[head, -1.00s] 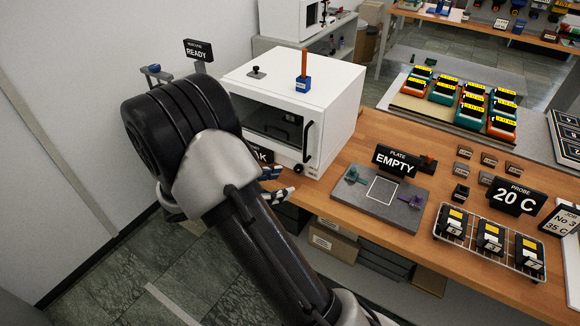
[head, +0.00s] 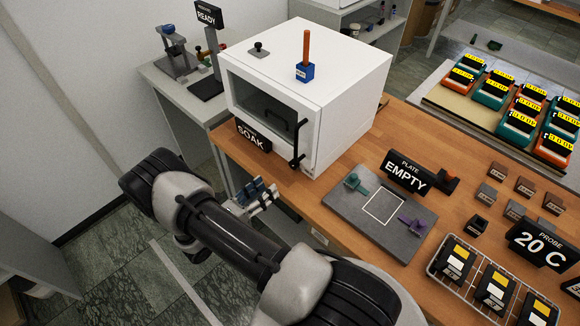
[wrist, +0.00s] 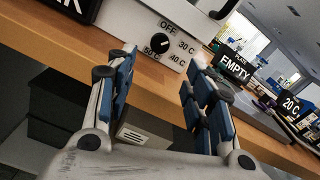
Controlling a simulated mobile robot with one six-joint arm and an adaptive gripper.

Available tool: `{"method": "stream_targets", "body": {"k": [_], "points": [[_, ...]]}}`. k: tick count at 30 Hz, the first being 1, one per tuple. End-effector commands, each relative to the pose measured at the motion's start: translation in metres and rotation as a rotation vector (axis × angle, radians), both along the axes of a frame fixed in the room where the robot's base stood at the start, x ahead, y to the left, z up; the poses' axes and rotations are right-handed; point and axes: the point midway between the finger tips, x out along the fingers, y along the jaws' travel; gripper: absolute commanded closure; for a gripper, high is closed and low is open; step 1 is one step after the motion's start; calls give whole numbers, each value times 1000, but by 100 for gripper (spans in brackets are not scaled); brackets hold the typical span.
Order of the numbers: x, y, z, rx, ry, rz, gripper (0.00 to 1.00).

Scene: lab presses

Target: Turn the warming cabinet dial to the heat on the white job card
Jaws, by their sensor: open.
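The white warming cabinet (head: 345,95) stands on the wooden bench, its door closed with a black handle (head: 298,143). In the wrist view its black dial (wrist: 160,43) sits on the white front panel, ringed by the marks OFF, 30 C, 40 C and 50 C. I cannot tell surely which mark its pointer faces. In the head view the dial is hard to make out. My gripper (head: 262,192) is open and empty, in front of the bench edge below the cabinet. In the wrist view the dial shows beyond and between the spread fingers of my gripper (wrist: 157,75), apart from them.
A SOAK sign (head: 253,136) stands at the cabinet's front left. An EMPTY plate sign (head: 407,173) stands behind a grey plate (head: 345,205) to the right. A 20 C probe sign (head: 540,243) and a wire rack (head: 435,265) are farther right. A blue block (head: 304,72) with an orange stick sits on the cabinet.

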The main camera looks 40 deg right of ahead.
Motion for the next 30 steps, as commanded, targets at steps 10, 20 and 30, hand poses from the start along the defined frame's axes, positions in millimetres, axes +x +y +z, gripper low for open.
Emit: {"method": "stream_targets", "body": {"k": [10,20,30], "points": [[5,-77,-1,0,-2,-5,52],[9,-118,0,0,-1,-2,52],[10,-121,0,0,-1,1,52]]}}
